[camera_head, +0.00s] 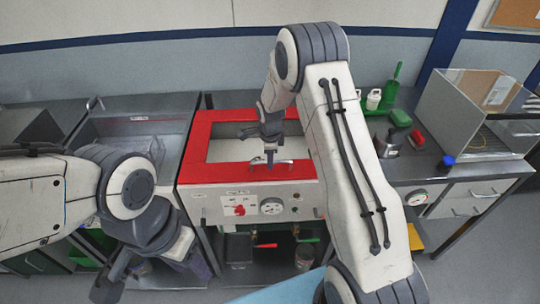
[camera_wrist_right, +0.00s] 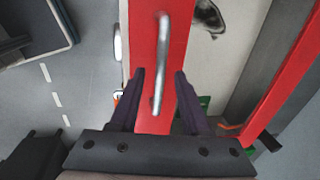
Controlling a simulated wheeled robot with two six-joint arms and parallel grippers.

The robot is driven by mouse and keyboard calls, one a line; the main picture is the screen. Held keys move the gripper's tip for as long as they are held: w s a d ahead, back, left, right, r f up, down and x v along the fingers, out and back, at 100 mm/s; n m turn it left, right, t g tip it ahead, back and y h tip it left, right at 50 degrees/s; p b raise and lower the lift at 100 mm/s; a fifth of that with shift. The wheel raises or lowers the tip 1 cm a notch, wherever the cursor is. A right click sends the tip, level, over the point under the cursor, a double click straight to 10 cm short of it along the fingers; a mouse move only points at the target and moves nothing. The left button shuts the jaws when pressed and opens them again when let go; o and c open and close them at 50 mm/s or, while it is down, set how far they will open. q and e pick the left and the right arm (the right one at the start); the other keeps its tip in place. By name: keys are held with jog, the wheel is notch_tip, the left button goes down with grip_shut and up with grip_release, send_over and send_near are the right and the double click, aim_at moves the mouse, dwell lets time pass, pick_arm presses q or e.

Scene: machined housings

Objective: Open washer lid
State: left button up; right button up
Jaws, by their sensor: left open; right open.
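The washer lid (camera_head: 215,118) is a red frame around a pale window and lies flat and closed on the washer (camera_head: 225,207). A silver bar handle (camera_head: 286,162) sits on its front strip. My right gripper (camera_head: 270,158) points down at that handle. In the right wrist view, my right gripper (camera_wrist_right: 159,72) is open, with one finger on each side of the handle (camera_wrist_right: 161,60) above the red lid (camera_wrist_right: 144,25). I cannot tell whether the fingers touch it. My left gripper (camera_head: 115,282) is open and empty at the lower left, in front of the counter and away from the lid.
A steel sink (camera_head: 175,130) is left of the washer. On the right counter stand a green brush (camera_head: 392,88), a metal jug (camera_head: 388,145) and a clear-sided box (camera_head: 468,110). The washer's front has a gauge (camera_head: 271,206) and a red knob (camera_head: 239,210). A shelf below holds items.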

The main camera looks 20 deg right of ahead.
jog(key=shift+f, duration=0.2)
grip_shut()
dwell(1.4)
